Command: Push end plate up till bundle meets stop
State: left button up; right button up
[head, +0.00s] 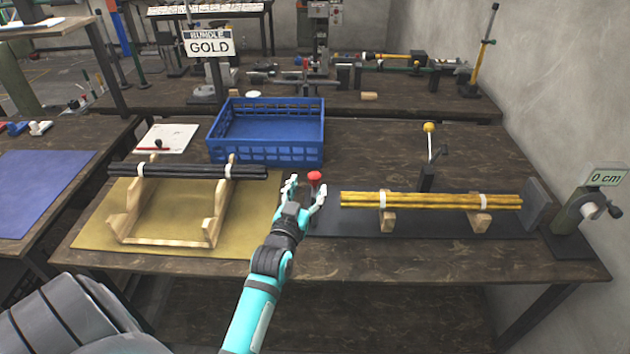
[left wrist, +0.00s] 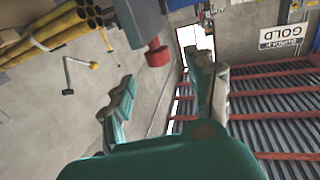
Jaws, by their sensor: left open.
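The gold tube bundle (head: 430,200), tied with white bands, lies across two wooden cradles; it also shows in the left wrist view (left wrist: 60,28). The grey stop plate (head: 537,204) stands at its right end; I cannot tell whether they touch. A red knob (head: 315,177) is left of the bundle. In the left wrist view, this knob (left wrist: 157,55) joins a dark grey block (left wrist: 139,18), probably the end plate, mostly hidden in the head view. My left gripper (head: 305,189) is open beside the knob, with nothing held. My right gripper is not in view.
A black tube bundle (head: 188,171) rests on a wooden cradle at left. A blue crate (head: 266,152) stands behind my gripper, near a GOLD sign (head: 209,46). A yellow-knobbed lever (head: 429,150) rises behind the gold bundle. A display (head: 605,177) at right reads 0 cm.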

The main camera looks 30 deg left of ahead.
aim_at(313, 181)
pick_arm(q)
jog(key=b+x, duration=0.2)
jog(key=x, duration=0.3)
jog(key=shift+w+f, duration=0.1)
jog(key=shift+w, duration=0.15)
jog(key=shift+w+a, duration=0.2)
jog(key=shift+w, duration=0.15)
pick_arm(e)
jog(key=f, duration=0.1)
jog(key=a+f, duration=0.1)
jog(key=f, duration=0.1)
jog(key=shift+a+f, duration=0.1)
pick_arm(q)
jog(key=shift+c, duration=0.2)
jog(key=c, duration=1.1)
jog(key=shift+w, duration=0.1)
grip_shut()
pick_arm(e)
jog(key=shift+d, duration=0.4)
pick_arm(q)
jog(key=shift+w+f, duration=0.1)
jog(key=shift+f, duration=0.1)
